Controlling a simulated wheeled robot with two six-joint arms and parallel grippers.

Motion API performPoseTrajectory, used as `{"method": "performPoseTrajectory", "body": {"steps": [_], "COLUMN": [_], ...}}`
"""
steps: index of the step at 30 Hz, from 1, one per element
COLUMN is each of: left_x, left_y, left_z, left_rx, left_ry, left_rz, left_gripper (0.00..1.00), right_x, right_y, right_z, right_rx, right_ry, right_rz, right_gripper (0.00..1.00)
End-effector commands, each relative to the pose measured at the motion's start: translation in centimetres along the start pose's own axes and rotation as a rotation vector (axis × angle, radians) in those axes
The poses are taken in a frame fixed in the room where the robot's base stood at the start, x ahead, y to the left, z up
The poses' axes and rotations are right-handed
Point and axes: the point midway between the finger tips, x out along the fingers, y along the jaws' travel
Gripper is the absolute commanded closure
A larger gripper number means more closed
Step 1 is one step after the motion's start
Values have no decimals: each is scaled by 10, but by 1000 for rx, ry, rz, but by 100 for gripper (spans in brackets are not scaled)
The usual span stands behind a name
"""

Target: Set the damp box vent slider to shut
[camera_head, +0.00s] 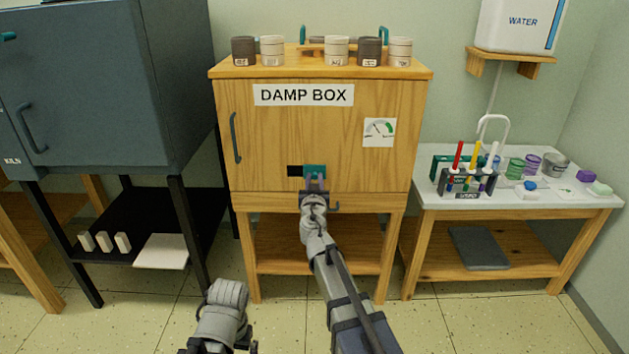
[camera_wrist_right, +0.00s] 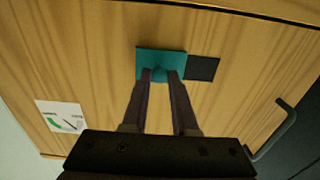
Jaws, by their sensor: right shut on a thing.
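The damp box (camera_head: 320,110) is a wooden cabinet with a "DAMP BOX" label on its door. Low on the door is the teal vent slider (camera_head: 315,170), with a dark vent opening (camera_head: 294,171) uncovered just to its left. In the right wrist view, which is turned over, the slider (camera_wrist_right: 150,62) shows with the dark opening (camera_wrist_right: 202,68) to its right. My right gripper (camera_head: 316,182) is shut on the slider's small knob, its two fingers also showing in the wrist view (camera_wrist_right: 161,76). Part of my left arm shows at the bottom, but its gripper fingers do not.
A dark door handle (camera_head: 235,138) is on the door's left side and a dial gauge (camera_head: 379,131) on its right. Several jars (camera_head: 336,51) stand on top. The kiln (camera_head: 110,90) is to the left, a white-topped table (camera_head: 540,201) to the right.

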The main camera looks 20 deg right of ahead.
Motion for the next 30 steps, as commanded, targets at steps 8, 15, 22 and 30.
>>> {"method": "performPoseTrajectory", "body": {"steps": [8,15,22,30], "left_x": [0,0,0,0], "left_y": [0,0,0,0], "left_z": [0,0,0,0], "left_rx": [0,0,0,0], "left_ry": [0,0,0,0], "left_rz": [0,0,0,0], "left_gripper": [0,0,0,0], "right_x": [1,1,0,0], "right_y": [-9,-53,-61,-62], "right_z": [0,0,0,0], "right_rx": [0,0,0,0], "right_ry": [0,0,0,0], "right_rz": [-3,-3,-3,-6], "right_gripper": [100,100,100,61]}}
